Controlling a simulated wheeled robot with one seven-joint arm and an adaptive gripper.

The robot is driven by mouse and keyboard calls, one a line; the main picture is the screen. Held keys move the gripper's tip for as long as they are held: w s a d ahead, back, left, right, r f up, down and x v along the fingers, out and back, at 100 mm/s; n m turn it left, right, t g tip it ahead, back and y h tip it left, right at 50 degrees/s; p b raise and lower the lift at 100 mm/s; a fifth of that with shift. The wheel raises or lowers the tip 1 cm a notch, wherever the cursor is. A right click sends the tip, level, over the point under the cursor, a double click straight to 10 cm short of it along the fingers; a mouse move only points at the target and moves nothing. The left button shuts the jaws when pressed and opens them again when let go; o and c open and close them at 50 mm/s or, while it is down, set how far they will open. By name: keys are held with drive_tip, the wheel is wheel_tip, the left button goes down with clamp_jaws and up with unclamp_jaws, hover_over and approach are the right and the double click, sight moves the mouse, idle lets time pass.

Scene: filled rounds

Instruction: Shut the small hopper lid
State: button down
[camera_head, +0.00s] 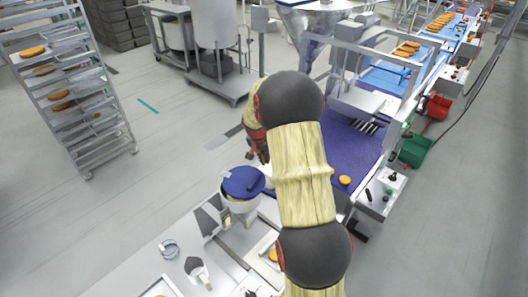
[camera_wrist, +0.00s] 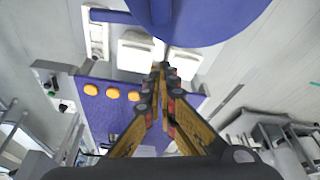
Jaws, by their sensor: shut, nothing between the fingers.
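The small hopper (camera_head: 240,207) is a pale cone-shaped vessel at the edge of the work table, left of my arm. Its round blue lid (camera_head: 240,184) lies over the mouth; I cannot tell whether it sits flush. In the wrist view the lid (camera_wrist: 215,22) fills the top of the picture, with a blue bar at its left. My gripper (camera_wrist: 163,66) is shut and empty, its fingertips just below the lid in that picture. I cannot tell whether they touch it. In the head view my gripper (camera_head: 262,153) is partly hidden by my arm, just above and right of the lid.
A blue conveyor belt (camera_head: 349,150) carrying orange-brown rounds runs behind and right of my arm. A tray rack (camera_head: 75,110) stands at left, with open floor (camera_head: 165,150) between.

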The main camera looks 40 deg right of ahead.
drive_tip(key=a, duration=0.1)
drive_tip(key=s+a+p, duration=0.1)
drive_tip(key=a, duration=0.1)
drive_tip(key=shift+s+a+f, duration=0.15)
drive_tip(key=shift+f, duration=0.2)
drive_tip(key=shift+a+f, duration=0.1)
drive_tip(key=shift+f, duration=0.1)
